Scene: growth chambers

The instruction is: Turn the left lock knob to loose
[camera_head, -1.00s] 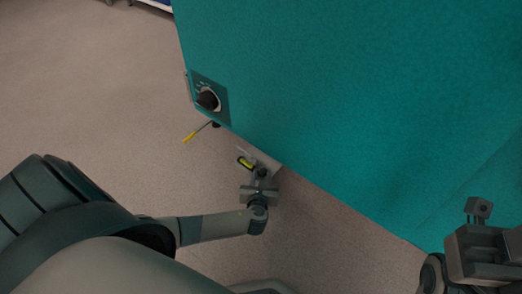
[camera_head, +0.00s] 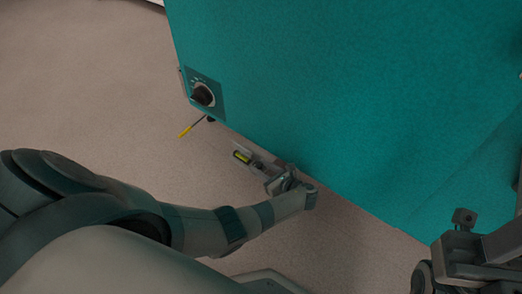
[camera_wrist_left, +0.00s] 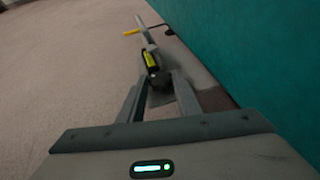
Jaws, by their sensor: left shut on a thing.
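A dark lock knob (camera_wrist_left: 158,80) sits on a grey bracket below the lower edge of the teal chamber. The knob shows in the head view (camera_head: 258,166) as a small dark spot. My left gripper (camera_wrist_left: 157,86) is shut on it, one finger on each side. In the head view my left gripper (camera_head: 266,173) reaches it from the lower right. A yellow-green level vial (camera_head: 242,157) is on the bracket beside the knob; it also shows in the wrist view (camera_wrist_left: 150,60). My right gripper (camera_head: 463,219) is at the lower right, apart from the chamber's controls; its jaws are unclear.
The teal chamber wall (camera_head: 340,90) fills the upper right, close beside my left gripper. A black dial (camera_head: 203,95) is on its panel at the left corner. A rod with a yellow end (camera_head: 185,131) sticks out below the dial. The floor at left is clear.

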